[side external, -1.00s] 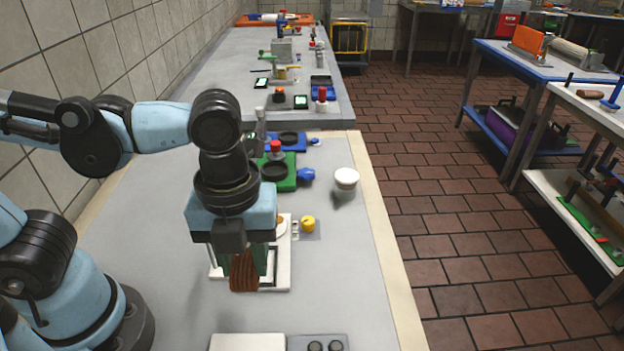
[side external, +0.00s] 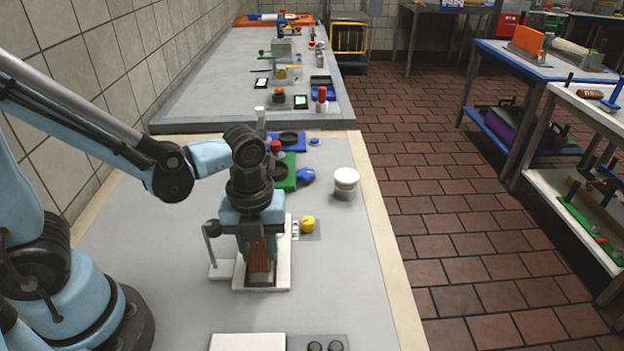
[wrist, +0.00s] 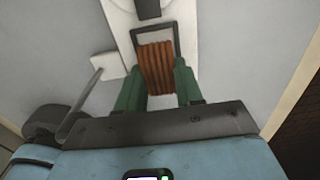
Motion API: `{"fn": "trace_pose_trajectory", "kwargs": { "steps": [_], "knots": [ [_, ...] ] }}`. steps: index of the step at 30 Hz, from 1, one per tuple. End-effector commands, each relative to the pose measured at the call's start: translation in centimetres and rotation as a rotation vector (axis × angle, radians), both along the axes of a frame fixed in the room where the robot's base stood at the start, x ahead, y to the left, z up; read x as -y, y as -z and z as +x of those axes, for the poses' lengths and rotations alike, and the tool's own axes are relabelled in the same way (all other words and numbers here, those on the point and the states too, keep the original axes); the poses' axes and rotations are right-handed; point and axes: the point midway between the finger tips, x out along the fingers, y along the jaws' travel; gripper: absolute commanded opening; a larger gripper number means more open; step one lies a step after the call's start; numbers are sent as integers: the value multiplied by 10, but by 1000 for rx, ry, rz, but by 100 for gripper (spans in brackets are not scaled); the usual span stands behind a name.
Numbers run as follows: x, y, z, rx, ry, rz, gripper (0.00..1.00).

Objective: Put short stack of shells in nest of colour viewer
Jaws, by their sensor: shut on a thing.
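The short stack of shells (side external: 261,258), brown and ribbed, is between the green fingers of my gripper (side external: 262,262). The gripper is shut on it. The colour viewer (side external: 282,278) is a white slab under the gripper, with a grey post on a small white foot at its left. In the wrist view the stack (wrist: 156,66) lies between the fingers (wrist: 158,84), and the dark frame of the nest (wrist: 154,32) shows around its far end. The stack lines up with the nest; I cannot tell whether it touches the floor of it.
A yellow knob (side external: 307,224) on a grey plate is right of the viewer. A white-lidded jar (side external: 345,183) stands near the right edge. Green and blue fixtures (side external: 306,176) are behind. A white and grey item (side external: 250,342) lies at the front. Bare table lies between.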

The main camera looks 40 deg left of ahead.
Motion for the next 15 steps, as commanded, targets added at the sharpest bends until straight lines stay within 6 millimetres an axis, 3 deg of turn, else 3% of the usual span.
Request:
{"fn": "trace_pose_trajectory", "kwargs": {
  "steps": [15],
  "knots": [
    [0, 12, 0, 0, 0, 0, 2]
  ]
}}
